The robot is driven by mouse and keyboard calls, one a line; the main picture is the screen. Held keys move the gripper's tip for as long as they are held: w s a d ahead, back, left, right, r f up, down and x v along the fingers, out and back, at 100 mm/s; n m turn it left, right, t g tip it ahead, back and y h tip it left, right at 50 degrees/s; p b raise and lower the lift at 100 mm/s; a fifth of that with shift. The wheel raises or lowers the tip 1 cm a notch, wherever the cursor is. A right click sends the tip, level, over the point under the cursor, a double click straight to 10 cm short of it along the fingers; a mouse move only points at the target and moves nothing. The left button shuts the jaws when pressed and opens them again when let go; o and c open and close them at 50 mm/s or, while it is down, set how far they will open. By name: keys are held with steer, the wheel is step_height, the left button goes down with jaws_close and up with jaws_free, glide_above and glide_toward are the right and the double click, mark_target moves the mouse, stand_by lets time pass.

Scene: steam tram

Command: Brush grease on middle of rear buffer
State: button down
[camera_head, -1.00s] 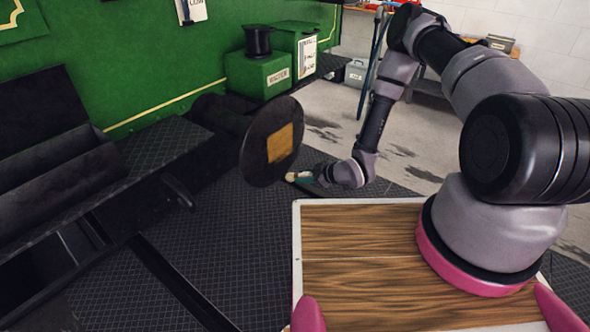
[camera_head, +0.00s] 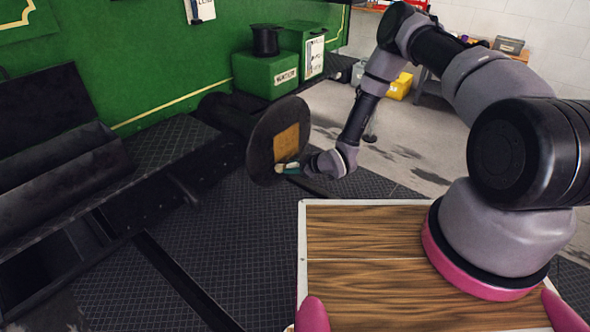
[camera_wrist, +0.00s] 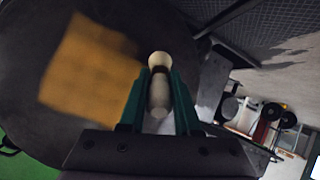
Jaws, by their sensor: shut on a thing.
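The rear buffer (camera_head: 262,140) is a dark round disc with an orange-yellow square patch (camera_head: 288,141) on its face. It fills the left of the wrist view (camera_wrist: 60,40), where the patch (camera_wrist: 88,68) looks blurred. My gripper (camera_head: 290,168) has green fingers and is at the lower edge of the patch, in front of the disc. In the wrist view my gripper (camera_wrist: 160,90) is shut on a pale, rounded handle (camera_wrist: 159,92), seemingly the brush's. The bristles are hidden, so I cannot tell whether they touch the disc.
A green wall (camera_head: 100,50) runs behind the buffer. Green boxes (camera_head: 262,75) with a black pot (camera_head: 265,40) on top stand behind it. A wooden-topped surface (camera_head: 365,240) lies at the front. Dark patterned floor (camera_head: 250,245) lies below the buffer. A yellow bin (camera_head: 400,86) stands farther back.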

steer(key=shift+w+a, duration=0.35)
steer(key=shift+a, duration=0.1)
stand_by(0.6)
steer(key=shift+w+d, duration=4.7)
steer(key=shift+w, duration=1.35)
steer(key=shift+s+a, duration=1.55)
steer(key=shift+s, duration=0.45)
steer(key=shift+s+a, duration=1.6)
steer(key=shift+s, duration=0.4)
steer(key=shift+s+a, duration=1.55)
steer(key=shift+s, duration=0.45)
steer(key=s+d, duration=0.3)
steer(key=d, duration=0.1)
steer(key=shift+s+d, duration=0.35)
steer(key=shift+s, duration=0.05)
steer(key=shift+d, duration=0.1)
